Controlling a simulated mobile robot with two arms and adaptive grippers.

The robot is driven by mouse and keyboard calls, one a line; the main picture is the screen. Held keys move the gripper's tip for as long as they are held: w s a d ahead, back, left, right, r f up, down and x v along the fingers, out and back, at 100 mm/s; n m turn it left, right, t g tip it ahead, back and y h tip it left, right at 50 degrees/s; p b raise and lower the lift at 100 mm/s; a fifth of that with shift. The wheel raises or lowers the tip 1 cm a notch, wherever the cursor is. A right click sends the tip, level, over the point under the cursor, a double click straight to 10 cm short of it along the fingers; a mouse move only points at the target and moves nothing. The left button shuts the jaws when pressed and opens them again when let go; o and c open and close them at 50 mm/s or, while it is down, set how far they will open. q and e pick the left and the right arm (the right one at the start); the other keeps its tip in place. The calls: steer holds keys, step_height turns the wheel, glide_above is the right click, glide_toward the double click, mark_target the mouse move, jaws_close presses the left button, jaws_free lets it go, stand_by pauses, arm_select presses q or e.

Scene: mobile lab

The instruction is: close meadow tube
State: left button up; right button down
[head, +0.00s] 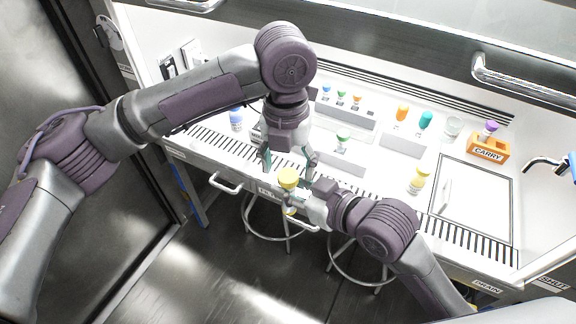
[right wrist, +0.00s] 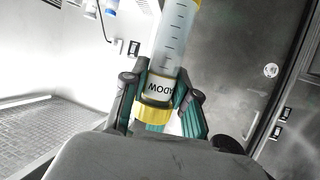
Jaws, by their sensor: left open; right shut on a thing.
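The meadow tube (right wrist: 172,45) is clear and graduated. My right gripper (right wrist: 160,92) is shut on the tube, with a finger on each side. In the head view the yellow cap (head: 288,176) is in front of the bench edge, at the tip of my right gripper (head: 305,198). My left gripper (head: 289,162) points down, open, just above the cap with its fingers apart. I cannot tell whether the cap is fully seated.
The bench holds small coloured-capped tubes in racks (head: 345,115), another yellow-capped tube (head: 418,182), an orange CARRY block (head: 488,148) and a framed white panel (head: 475,195). Stools (head: 272,232) stand below the bench. A bench handle (head: 226,183) is left of my grippers.

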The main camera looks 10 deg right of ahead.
arm_select(q)
step_height(320, 180, up, 11)
steer(key=shift+w, duration=0.15)
steer(key=shift+f, duration=0.1)
stand_by(0.6)
